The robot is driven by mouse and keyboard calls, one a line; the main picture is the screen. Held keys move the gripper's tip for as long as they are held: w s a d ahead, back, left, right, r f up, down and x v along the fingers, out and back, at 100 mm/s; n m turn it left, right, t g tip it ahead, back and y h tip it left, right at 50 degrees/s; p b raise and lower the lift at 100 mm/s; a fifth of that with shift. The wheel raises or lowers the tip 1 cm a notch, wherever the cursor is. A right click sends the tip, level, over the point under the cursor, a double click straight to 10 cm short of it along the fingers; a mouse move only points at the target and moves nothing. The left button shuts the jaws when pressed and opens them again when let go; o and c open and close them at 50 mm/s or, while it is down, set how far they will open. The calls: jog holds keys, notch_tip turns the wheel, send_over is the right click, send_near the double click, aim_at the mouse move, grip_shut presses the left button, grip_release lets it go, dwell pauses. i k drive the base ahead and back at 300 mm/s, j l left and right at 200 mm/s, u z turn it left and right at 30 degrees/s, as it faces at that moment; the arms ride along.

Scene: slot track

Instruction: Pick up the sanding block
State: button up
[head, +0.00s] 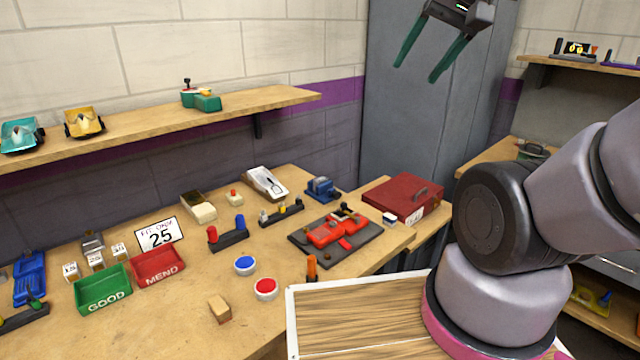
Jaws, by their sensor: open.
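A small tan block (220,308), which looks like the sanding block, lies near the front of the workbench, left of the red button. Its underside is hidden. My gripper (418,71) is high at the top of the view, in front of the grey cabinet. Its two green fingers are spread wide with nothing between them. It is well above the bench and far to the right of the block.
The workbench (185,285) also holds a green GOOD bin (103,298), a red MEND bin (158,275), blue (245,264) and red (265,287) buttons, and a red car on a dark plate (370,248). Bare wood surrounds the block. A shelf (150,119) overhangs the back.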

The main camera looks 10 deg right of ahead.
aim_at(219, 309)
jog(key=j+u, duration=0.1)
jog(key=u, duration=0.3)
jog(key=j+u, duration=0.1)
jog(key=u, duration=0.65)
jog(key=i+j, duration=0.05)
